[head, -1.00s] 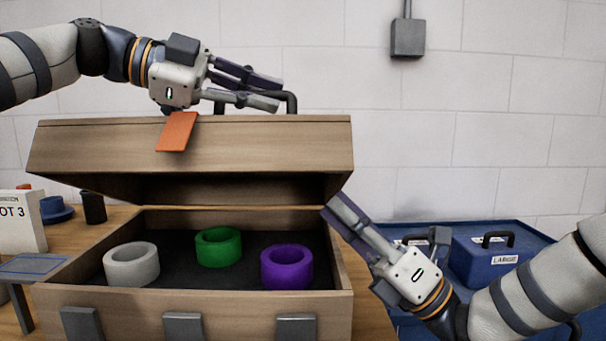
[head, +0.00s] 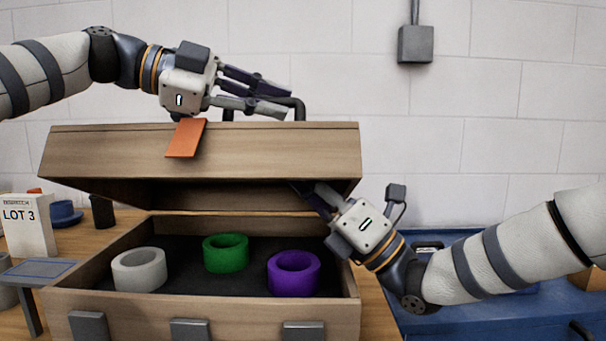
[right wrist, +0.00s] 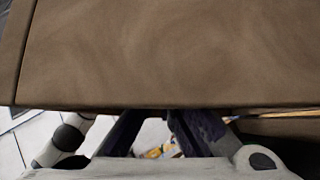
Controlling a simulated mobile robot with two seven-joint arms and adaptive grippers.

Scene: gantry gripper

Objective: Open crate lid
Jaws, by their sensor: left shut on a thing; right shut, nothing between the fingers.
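The wooden crate (head: 215,318) stands on the table with its lid (head: 260,150) raised and tilted above the opening. My left gripper (head: 272,103) is shut on the black lid handle (head: 299,108) on top of the lid. My right gripper (head: 312,197) is shut and empty at the lid's right end, its fingertips under the lower edge and partly hidden in shadow. In the right wrist view the lid (right wrist: 170,50) fills the upper part, just beyond the fingers (right wrist: 150,125). I cannot tell whether the right fingers touch the lid.
Inside the crate lie a white ring (head: 139,270), a green ring (head: 225,253) and a purple ring (head: 293,274). An orange tag (head: 186,138) hangs on the lid front. A LOT 3 sign (head: 28,222) stands left. Blue cases (head: 470,310) sit at the right, under my right arm.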

